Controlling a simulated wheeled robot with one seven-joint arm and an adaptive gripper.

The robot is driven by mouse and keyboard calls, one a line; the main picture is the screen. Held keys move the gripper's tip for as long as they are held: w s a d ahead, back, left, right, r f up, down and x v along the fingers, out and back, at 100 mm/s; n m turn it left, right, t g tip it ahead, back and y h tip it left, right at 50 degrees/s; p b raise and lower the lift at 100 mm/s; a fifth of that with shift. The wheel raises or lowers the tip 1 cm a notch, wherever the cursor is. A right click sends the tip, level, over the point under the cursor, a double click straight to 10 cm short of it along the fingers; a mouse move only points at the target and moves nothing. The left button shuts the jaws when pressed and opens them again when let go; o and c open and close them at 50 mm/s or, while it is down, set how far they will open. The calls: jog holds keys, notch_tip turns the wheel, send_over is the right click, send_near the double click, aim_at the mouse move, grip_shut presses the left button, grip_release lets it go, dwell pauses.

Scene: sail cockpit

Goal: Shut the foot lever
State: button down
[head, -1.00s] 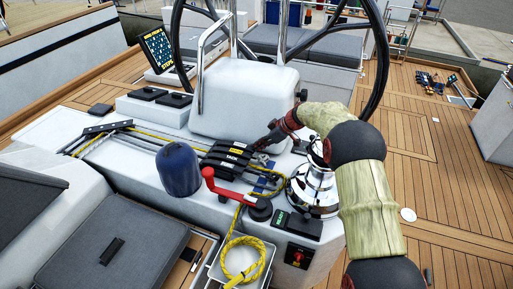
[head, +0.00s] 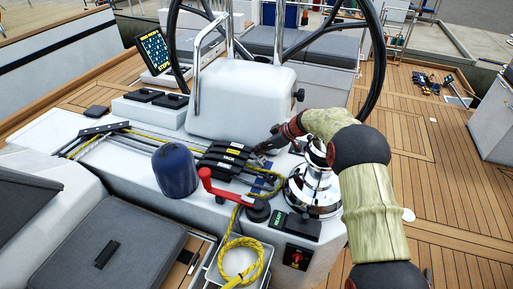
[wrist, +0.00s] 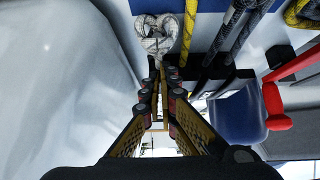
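A bank of black rope-clutch levers (head: 228,153) with small labels sits on the white cockpit top in the head view. One front label seems to read TACK; I cannot make out which lever is the foot lever. In the wrist view, several black levers (wrist: 217,82) lie just right of my fingers. My gripper (head: 259,151) is at the right end of the bank, close beside it; contact cannot be told. In the wrist view my gripper (wrist: 163,68) has its fingers drawn together, with nothing clearly held. A grey-white knotted-looking piece (wrist: 157,36) lies beyond the tips.
A chrome winch (head: 312,190) stands right, close to my arm. The white pedestal (head: 243,98) rises behind. Yellow rope (head: 239,258) hangs at the front.

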jog(key=v, duration=1.1)
jog(key=shift+w+r, duration=0.2)
jog(key=shift+r, duration=0.35)
